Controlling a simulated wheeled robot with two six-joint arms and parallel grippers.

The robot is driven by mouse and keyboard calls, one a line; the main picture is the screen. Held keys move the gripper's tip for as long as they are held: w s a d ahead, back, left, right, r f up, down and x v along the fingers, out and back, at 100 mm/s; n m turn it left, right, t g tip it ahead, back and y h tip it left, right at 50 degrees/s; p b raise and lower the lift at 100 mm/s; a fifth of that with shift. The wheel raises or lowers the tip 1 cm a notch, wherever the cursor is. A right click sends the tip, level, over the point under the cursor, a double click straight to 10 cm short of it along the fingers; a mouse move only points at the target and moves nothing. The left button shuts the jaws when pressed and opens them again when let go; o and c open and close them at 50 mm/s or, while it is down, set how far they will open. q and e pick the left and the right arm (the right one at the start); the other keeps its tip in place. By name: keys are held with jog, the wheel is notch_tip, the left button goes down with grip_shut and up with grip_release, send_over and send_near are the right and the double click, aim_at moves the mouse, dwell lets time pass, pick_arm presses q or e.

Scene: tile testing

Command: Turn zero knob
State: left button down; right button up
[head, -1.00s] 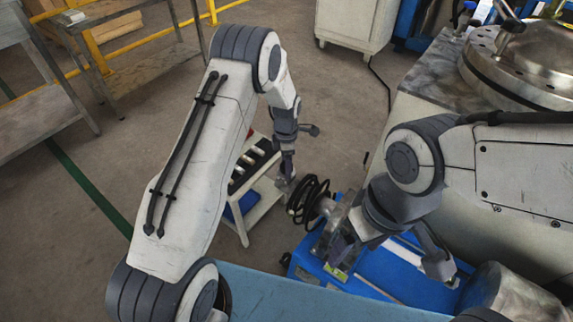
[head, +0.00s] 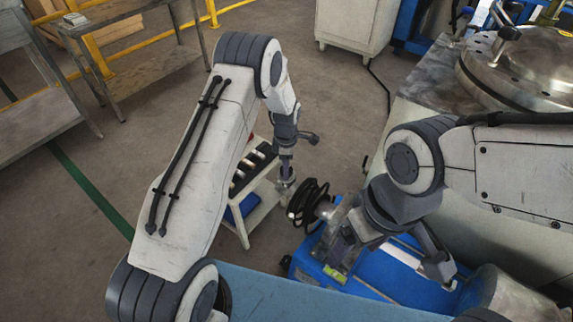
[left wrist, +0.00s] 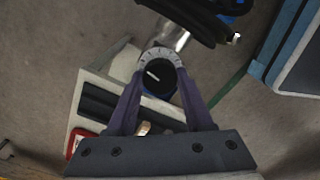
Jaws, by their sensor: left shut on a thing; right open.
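The zero knob (left wrist: 158,76) shows in the left wrist view as a black round knob with a white pointer mark. The mark points to the upper left. A pale ring with scale marks (left wrist: 160,55) surrounds the knob. My left gripper (left wrist: 155,85) is shut on the knob, with one purple finger on each side. In the head view my left gripper (head: 286,188) reaches down beside a black hose coil, and the knob is too small there to read. My right gripper (head: 393,258) is open and empty, its fingers spread above the blue equipment.
A black hose coil (head: 309,203) lies just right of my left gripper. A small white cart (head: 262,207) with dark trays stands behind it. The blue equipment (head: 385,283) lies under my right gripper. A large metal flange (head: 525,68) is at the upper right.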

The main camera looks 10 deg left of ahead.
pick_arm(q)
jog(key=m+p, duration=0.2)
jog(key=m, duration=0.1)
jog(key=shift+r+m, duration=0.15)
jog(key=shift+m, duration=0.15)
jog(key=m+p, duration=0.2)
jog(key=m, duration=0.1)
jog(key=shift+m, duration=0.3)
jog(key=m+p, duration=0.1)
jog(key=m, duration=0.3)
jog(key=shift+m+p, duration=0.6)
jog(key=shift+m, duration=1.6)
jog(key=shift+c, duration=1.4)
grip_release()
notch_tip(320, 180, up, 10)
jog(key=p, duration=0.2)
